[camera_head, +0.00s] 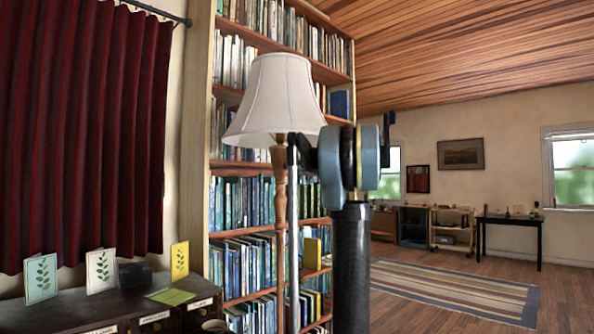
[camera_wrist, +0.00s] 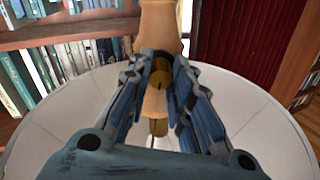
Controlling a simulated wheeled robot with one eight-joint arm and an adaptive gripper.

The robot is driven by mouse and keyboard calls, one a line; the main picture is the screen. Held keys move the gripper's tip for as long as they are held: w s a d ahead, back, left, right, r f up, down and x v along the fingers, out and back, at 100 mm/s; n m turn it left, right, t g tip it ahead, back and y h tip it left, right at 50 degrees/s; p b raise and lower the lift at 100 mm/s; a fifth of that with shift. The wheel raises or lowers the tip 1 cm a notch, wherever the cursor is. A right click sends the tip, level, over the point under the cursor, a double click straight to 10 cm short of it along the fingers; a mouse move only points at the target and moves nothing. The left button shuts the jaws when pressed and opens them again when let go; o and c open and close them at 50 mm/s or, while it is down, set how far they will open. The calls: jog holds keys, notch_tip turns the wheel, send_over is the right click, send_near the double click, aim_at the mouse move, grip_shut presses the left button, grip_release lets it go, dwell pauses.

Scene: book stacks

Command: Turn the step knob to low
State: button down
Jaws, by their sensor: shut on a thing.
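A floor lamp with a white shade (camera_head: 275,97) and a turned wooden stem (camera_head: 279,185) stands left of my arm in the head view. In the wrist view the shade (camera_wrist: 95,92) spreads wide around my gripper, and the stem (camera_wrist: 158,30) rises beyond the fingertips. The step knob (camera_wrist: 160,76), small, round and brass-coloured, sits at the stem between the fingers. My gripper (camera_wrist: 162,66) is shut on the knob, with a blue-grey finger on each side. A small dark mark shows on the knob; which setting it points to cannot be read. The fingers partly hide the knob.
A tall bookshelf (camera_head: 268,166) stands close behind the lamp. A dark cabinet (camera_head: 100,318) with several standing cards is at the lower left, below a red curtain (camera_head: 85,130). Open wooden floor and a striped rug (camera_head: 455,290) lie to the right.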

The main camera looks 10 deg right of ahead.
jog(key=shift+w+d+m, duration=0.1)
jog(key=shift+m, duration=0.2)
jog(key=shift+f+m+t, duration=0.1)
jog(key=shift+m+t, duration=0.2)
jog(key=shift+m, duration=8.4)
jog(key=c, duration=1.4)
grip_release()
jog(key=shift+c, duration=0.2)
